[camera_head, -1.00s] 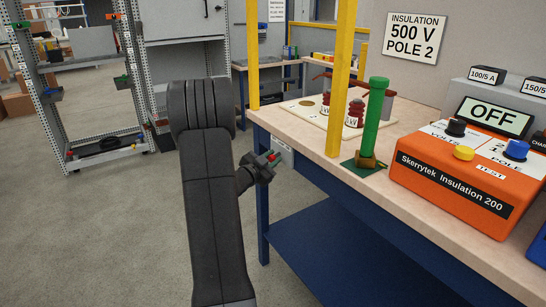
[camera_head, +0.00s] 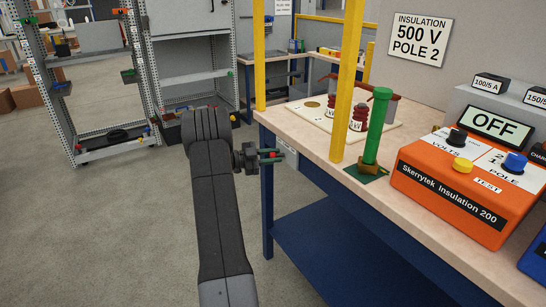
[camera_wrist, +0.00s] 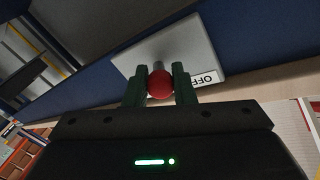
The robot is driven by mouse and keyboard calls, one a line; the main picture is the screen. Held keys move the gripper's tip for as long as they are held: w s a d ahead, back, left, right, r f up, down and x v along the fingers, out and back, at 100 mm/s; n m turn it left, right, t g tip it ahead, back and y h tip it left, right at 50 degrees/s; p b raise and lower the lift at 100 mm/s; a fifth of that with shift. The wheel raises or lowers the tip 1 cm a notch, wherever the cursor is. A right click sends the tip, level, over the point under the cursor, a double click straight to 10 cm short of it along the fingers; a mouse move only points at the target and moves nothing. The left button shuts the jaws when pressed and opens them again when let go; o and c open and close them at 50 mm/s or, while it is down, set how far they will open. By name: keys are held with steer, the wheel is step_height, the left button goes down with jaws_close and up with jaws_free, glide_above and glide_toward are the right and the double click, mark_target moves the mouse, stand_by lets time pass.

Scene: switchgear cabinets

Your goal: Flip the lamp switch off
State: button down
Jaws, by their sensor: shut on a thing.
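The lamp switch is a light grey box (camera_head: 288,153) on the end of the workbench, just under its top. In the wrist view the box (camera_wrist: 182,50) carries a short metal lever with a red ball knob (camera_wrist: 160,84). A label reading OFF (camera_wrist: 207,79), upside down in this view, lies beside the knob. My gripper (camera_wrist: 160,88) is shut on the red knob, with one dark green finger on each side. In the head view my gripper (camera_head: 270,156) reaches the box from the left, and the lever is mostly hidden there.
The wooden bench top (camera_head: 318,152) has yellow posts (camera_head: 348,80), a green cylinder (camera_head: 377,125) and an orange Skerrytek tester (camera_head: 463,185). Its display (camera_head: 496,122) reads OFF. A metal shelf rack (camera_head: 110,95) stands at the left. The grey floor (camera_head: 90,230) at front left is clear.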

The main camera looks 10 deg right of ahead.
steer(key=shift+w+g, duration=0.1)
steer(key=shift+g, duration=0.2)
steer(key=c, duration=1.5)
jaws_free()
steer(key=a, duration=1.3)
steer(key=shift+w+a, duration=0.3)
steer(key=shift+a, duration=0.1)
steer(key=d, duration=1.4)
steer(key=shift+s, duration=0.3)
